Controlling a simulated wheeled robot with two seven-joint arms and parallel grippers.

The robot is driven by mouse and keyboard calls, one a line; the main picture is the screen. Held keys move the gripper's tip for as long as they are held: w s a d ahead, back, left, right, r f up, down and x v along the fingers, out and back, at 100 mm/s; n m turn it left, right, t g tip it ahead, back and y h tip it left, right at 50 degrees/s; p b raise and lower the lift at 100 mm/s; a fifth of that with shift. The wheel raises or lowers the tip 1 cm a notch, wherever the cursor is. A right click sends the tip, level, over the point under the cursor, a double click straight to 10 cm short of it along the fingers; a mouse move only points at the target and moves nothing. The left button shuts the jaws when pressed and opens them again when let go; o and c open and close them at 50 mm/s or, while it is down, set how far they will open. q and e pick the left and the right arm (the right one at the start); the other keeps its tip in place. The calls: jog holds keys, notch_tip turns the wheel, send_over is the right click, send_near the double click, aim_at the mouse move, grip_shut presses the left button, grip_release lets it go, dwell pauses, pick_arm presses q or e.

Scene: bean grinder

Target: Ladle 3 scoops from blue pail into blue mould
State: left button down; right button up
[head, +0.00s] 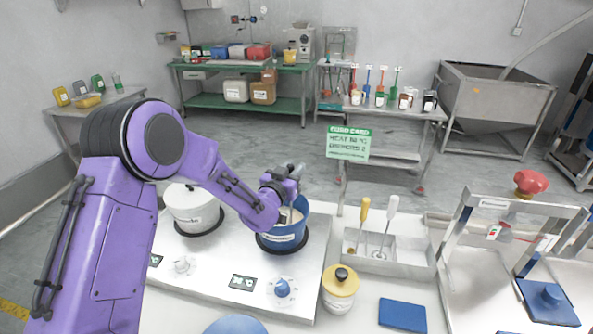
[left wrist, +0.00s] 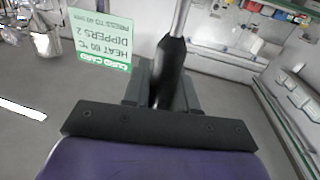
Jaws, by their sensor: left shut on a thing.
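The blue pail (head: 284,238) stands on the right hotplate of the white stove and holds something pale. My left gripper (head: 284,178) is over the pail. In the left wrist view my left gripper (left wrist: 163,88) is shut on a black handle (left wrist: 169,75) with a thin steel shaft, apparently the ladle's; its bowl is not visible. A blue rounded thing (head: 235,325), cut off by the bottom edge, may be the blue mould, but I cannot tell. A green-headed card (head: 348,143) hangs beyond the stove and reads "dippers 2". My right gripper is not in view.
A white pot (head: 193,208) stands on the left hotplate. A steel tray (head: 388,255) with yellow- and white-handled tools is right of the pail. A steel press frame (head: 463,222) rises at right.

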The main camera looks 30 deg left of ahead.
pick_arm(q)
notch_tip(320, 180, up, 16)
jog(key=p, duration=1)
dwell(0.6)
